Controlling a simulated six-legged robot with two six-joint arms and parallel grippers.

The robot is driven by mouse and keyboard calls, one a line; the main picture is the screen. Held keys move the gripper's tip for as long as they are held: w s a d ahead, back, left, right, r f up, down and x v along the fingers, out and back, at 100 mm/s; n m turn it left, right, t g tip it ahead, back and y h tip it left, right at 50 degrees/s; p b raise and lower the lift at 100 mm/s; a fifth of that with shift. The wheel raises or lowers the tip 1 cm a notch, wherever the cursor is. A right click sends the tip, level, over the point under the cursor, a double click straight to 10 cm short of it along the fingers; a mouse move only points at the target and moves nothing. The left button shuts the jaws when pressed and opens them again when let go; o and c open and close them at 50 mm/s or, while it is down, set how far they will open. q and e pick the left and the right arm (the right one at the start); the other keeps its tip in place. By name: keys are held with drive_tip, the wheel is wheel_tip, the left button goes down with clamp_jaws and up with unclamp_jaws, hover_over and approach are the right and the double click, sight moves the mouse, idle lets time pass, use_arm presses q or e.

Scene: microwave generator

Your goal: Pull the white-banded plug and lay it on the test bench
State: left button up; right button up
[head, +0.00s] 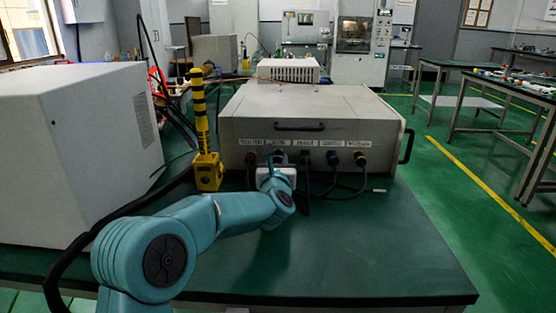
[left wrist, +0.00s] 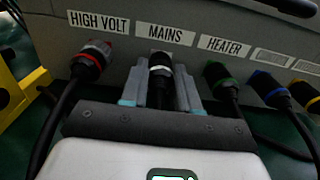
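The white-banded plug (left wrist: 160,66) sits in the socket under the MAINS label, its black cable running down toward me. My left gripper (left wrist: 162,78) has its two grey fingers on either side of this plug, close to it; I cannot tell whether they touch it. In the head view my left gripper (head: 276,176) is at the front of the generator box (head: 310,115) and hides most of the plug. The test bench (head: 370,245) is the dark green top below. My right gripper is not in view.
A red-banded plug (left wrist: 91,58) is left of my gripper; green-banded (left wrist: 219,78) and blue-banded (left wrist: 268,88) plugs are to the right, all with cables. A yellow-black post (head: 206,140) and a large light box (head: 75,145) stand left. The bench front right is clear.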

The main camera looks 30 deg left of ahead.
use_arm(q)
clamp_jaws()
drive_tip(key=shift+s+d+f, duration=0.1)
drive_tip(key=shift+s+d, duration=0.05)
drive_tip(key=shift+b+v, duration=2.05)
drive_tip(key=shift+v, duration=0.75)
drive_tip(key=shift+b, duration=0.5)
